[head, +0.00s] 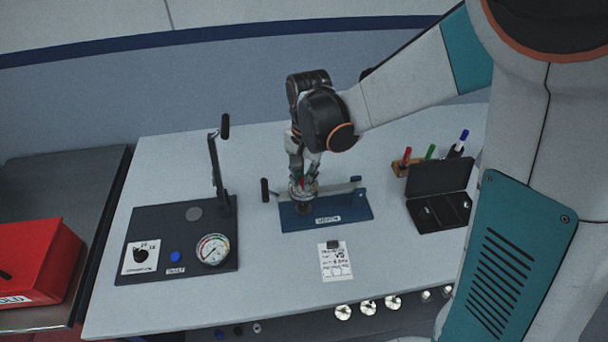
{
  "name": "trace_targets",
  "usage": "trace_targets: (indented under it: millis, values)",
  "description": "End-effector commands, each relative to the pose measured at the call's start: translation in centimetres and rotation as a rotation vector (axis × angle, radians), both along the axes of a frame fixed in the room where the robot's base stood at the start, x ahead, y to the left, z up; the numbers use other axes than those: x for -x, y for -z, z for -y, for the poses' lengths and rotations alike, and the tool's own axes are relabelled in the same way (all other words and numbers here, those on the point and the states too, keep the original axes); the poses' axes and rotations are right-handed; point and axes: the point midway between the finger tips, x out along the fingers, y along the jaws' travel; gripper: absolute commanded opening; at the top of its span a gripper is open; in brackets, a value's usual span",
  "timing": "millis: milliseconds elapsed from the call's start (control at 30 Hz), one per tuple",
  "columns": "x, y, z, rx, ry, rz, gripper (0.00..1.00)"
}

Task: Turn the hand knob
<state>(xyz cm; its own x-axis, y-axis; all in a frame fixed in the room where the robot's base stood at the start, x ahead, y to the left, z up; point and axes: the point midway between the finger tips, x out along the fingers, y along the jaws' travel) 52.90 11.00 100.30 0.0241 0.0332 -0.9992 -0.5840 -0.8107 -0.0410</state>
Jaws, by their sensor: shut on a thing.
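A dark panel (142,220) with a gauge (212,249), a blue button and a tall lever (216,165) stands left. A paper card (336,264) lies in front. An open black case (438,200) and a pen holder (408,165) are right. A red box (38,262) is far left.

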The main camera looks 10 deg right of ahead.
Motion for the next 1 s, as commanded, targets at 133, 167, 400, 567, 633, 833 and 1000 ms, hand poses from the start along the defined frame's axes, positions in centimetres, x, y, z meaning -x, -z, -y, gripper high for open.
trace_targets:
  millis: [133, 167, 400, 567, 633, 833, 1000]
  values:
    - [0.0, 0.0, 0.0, 0.000, 0.000, 0.000, 0.00]
    - [0.0, 0.0, 0.0, 0.000, 0.000, 0.000, 0.00]
    - [0.0, 0.0, 0.0, 0.000, -0.001, 0.000, 0.39]
    - [0.0, 0.0, 0.0, 0.000, -0.001, 0.000, 0.39]
    - [0.0, 0.0, 0.0, 0.000, -0.001, 0.000, 0.39]
    - [0.0, -0.8, 0.0, 0.000, -0.001, 0.000, 0.39]
    - [0.2, -3.5, 0.1, 0.000, -0.001, 0.000, 0.39]
